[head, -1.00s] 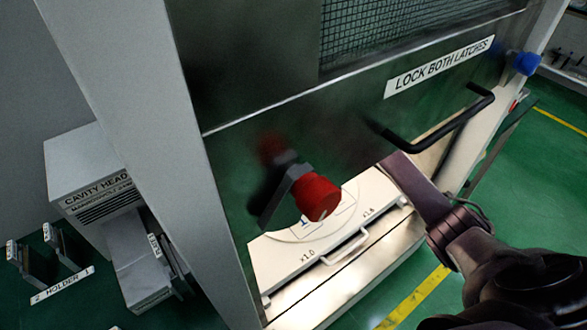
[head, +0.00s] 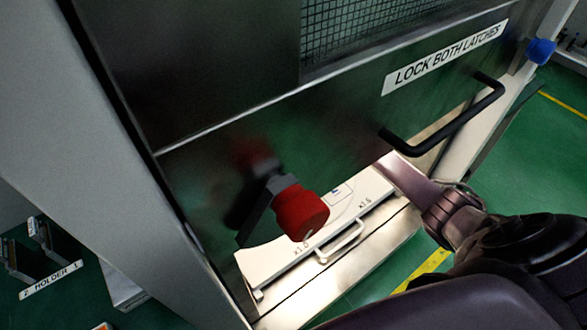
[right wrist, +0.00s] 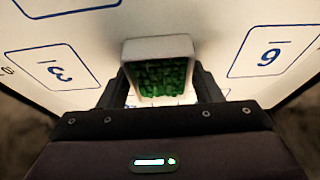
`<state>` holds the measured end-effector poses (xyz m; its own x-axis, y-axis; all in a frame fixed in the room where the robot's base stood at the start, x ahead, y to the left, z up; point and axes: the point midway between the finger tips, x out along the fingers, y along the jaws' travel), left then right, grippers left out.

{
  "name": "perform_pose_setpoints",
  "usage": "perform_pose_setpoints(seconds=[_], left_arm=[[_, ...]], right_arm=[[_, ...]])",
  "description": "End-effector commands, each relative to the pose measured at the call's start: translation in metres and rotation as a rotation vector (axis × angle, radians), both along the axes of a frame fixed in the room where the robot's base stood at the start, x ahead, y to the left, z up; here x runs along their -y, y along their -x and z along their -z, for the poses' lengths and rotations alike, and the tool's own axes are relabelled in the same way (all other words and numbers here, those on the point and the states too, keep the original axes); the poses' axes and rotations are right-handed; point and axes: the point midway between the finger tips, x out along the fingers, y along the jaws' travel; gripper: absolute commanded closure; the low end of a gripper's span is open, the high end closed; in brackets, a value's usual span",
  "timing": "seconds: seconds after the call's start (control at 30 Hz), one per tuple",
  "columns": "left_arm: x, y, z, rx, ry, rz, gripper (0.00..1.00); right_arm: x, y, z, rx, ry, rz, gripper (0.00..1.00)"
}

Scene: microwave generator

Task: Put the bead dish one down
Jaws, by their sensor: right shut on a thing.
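In the right wrist view, my right gripper (right wrist: 163,86) is shut on a small white bead dish (right wrist: 158,47) filled with green beads (right wrist: 162,76). The dish is between the two dark fingers, over a pale board (right wrist: 190,22) with blue-outlined numbered squares. I cannot tell whether the dish touches the board. In the head view, my right arm reaches from the right into the opening under the door; its gripper is hidden there. My left gripper is not in view.
The raised dark door (head: 330,110) with a black handle (head: 445,125) hangs above the opening. A red knob (head: 300,212) and a blue knob (head: 541,51) stick out at its sides. Holders (head: 45,250) stand lower left.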

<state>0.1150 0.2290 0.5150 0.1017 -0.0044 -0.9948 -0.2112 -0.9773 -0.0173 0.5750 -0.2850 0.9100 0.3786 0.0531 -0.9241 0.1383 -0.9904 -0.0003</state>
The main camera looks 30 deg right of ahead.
Motion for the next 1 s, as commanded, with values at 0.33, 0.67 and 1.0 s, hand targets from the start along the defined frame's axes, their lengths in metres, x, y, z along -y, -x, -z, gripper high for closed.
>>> perform_pose_setpoints(seconds=[0.33,0.67,1.0], left_arm=[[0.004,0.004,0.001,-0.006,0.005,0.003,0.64],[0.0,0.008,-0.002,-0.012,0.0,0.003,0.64],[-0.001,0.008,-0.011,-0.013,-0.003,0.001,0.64]], right_arm=[[0.0,0.0,0.002,-0.001,-0.001,0.0,0.2],[0.0,0.004,-0.013,0.002,-0.001,-0.001,0.2],[0.003,0.025,-0.063,0.001,0.0,-0.002,0.2]])
